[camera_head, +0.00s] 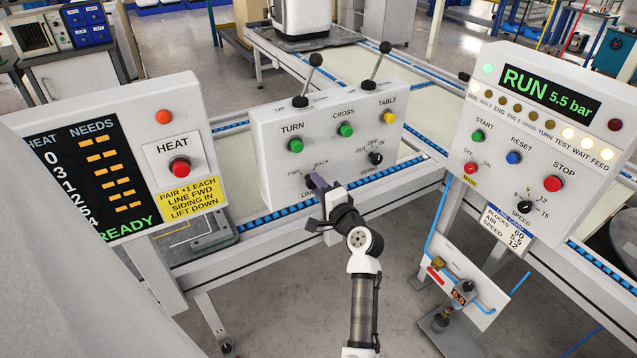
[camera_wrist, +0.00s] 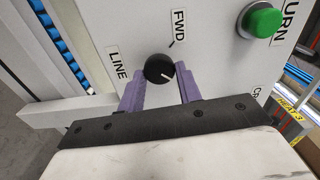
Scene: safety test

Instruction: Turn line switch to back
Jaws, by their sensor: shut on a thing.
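The line switch (camera_wrist: 159,68) is a small round black knob on a white panel. It sits between the FWD label (camera_wrist: 180,25) and the LINE label (camera_wrist: 118,63) in the wrist view. Its white mark points to the lower right, away from FWD. My gripper (camera_wrist: 160,88) is shut on the knob, with a purple finger at either side. In the head view my gripper (camera_head: 317,184) is at the lower middle of the panel, hiding the knob. The BACK label (camera_head: 321,163) shows just above it there; in the wrist view it is hidden.
The control panel (camera_head: 262,150) also carries a green TURN button (camera_head: 295,145), a green CROSS button (camera_head: 345,130), a yellow TABLE button (camera_head: 389,117), two levers on top and a black rotary knob (camera_head: 375,158). The HEAT panel (camera_head: 150,105) stands left, the RUN panel (camera_head: 600,150) right.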

